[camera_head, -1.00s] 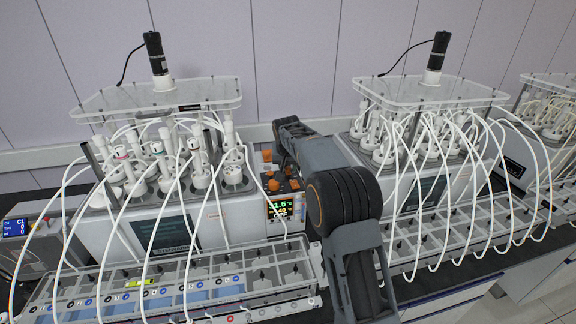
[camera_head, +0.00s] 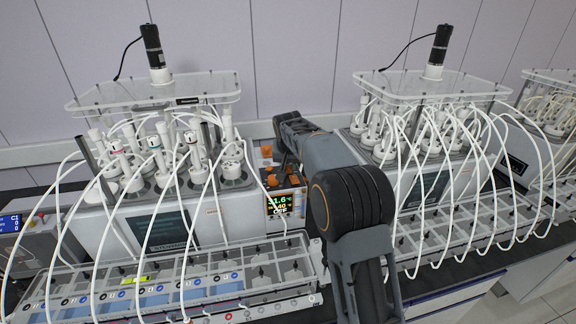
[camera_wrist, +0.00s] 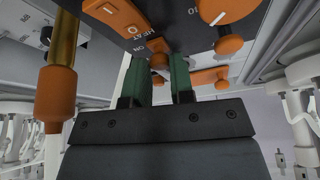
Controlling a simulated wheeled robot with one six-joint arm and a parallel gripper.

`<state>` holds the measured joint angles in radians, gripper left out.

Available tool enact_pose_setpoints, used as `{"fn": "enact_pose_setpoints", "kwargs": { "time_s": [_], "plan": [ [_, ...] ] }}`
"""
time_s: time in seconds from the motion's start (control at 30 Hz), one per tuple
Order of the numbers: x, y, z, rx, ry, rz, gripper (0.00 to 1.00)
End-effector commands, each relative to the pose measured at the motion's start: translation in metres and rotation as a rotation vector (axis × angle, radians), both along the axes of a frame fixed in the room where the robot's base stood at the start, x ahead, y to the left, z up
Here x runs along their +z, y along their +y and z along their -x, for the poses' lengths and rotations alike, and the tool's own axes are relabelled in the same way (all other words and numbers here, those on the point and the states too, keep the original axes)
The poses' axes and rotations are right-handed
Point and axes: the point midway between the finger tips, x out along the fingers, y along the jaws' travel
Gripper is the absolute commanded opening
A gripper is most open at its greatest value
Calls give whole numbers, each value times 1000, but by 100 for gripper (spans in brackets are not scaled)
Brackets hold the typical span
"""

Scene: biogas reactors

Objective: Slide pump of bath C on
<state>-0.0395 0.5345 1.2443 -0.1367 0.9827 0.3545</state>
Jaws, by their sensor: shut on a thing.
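The bath control unit (camera_head: 285,200) stands between two reactor sets in the head view, with a lit display and orange controls; I cannot read which bath it is. In the wrist view its dark panel (camera_wrist: 185,25) fills the top, with HEAT and ON labels. A small orange slide knob (camera_wrist: 159,60) sits below the ON label. My gripper (camera_wrist: 159,72) has green fingertips on either side of this knob and is shut on it. The knob's lower part is hidden between the fingers. In the head view my arm hides the gripper.
An orange rocker switch (camera_wrist: 115,13) and a round orange knob (camera_wrist: 228,10) are close above the fingers. An orange-ended brass fitting (camera_wrist: 57,95) hangs at left. Reactor set with white tubes (camera_head: 160,170) stands left of the unit, another (camera_head: 430,140) right.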

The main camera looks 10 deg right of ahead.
Motion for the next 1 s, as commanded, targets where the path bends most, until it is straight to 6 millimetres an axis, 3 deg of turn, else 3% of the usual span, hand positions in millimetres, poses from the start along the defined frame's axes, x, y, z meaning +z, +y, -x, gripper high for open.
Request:
{"fn": "enact_pose_setpoints", "kwargs": {
  "time_s": [0.13, 0.17, 0.4, 0.73, 1.0],
  "plan": [
    [-2, 0, 2, -1, 12, 0, 0],
    [-2, 0, 2, -2, 14, 0, 24],
    [-2, 0, 1, -1, 10, 0, 47],
    [3, 1, 2, -1, 6, 0, 48],
    [44, 5, 18, 0, 3, 0, 48]
  ]
}}
